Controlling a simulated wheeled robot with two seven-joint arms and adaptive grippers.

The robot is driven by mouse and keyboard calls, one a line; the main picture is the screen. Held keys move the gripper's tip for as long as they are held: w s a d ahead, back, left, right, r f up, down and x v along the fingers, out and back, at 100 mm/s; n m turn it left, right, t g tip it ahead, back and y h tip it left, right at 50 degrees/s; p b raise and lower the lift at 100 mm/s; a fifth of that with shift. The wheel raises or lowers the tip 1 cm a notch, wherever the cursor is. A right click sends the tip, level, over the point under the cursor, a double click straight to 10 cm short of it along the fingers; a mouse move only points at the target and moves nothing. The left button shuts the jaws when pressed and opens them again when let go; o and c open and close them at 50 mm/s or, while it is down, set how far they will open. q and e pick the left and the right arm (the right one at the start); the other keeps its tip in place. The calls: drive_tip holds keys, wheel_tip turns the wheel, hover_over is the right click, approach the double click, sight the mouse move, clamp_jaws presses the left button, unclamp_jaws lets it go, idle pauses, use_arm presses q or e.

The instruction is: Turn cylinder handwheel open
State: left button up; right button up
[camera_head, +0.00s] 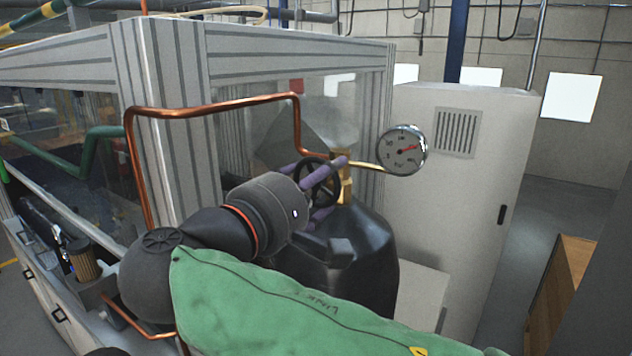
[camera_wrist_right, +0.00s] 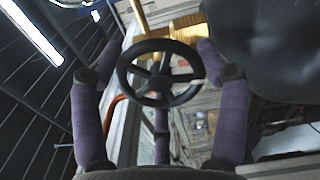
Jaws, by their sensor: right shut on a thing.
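The black round spoked handwheel (camera_head: 319,184) sits on a brass valve (camera_head: 346,187) at the top of a dark gas cylinder (camera_head: 375,250) in the head view. My right gripper (camera_head: 328,187) reaches it from the left, its purple fingers around the rim, and is shut on it. In the right wrist view the handwheel (camera_wrist_right: 160,73) lies between the purple fingers of the right gripper (camera_wrist_right: 160,68), with the brass valve (camera_wrist_right: 165,38) behind it. The gripper body hides part of the wheel in the head view. My left gripper is not in view.
A round pressure gauge (camera_head: 403,150) stands right of the valve, joined to it by a tube. A bent copper pipe (camera_head: 215,108) runs above my right gripper. A framed glass enclosure (camera_head: 160,110) stands behind, and a grey cabinet (camera_head: 475,190) at right.

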drive_tip(key=o, duration=1.1)
drive_tip(key=shift+w+a, duration=0.1)
drive_tip(key=shift+w, duration=0.05)
drive_tip(key=shift+o, duration=0.2)
drive_tip(key=v, duration=1.2)
drive_tip(key=shift+f, duration=0.1)
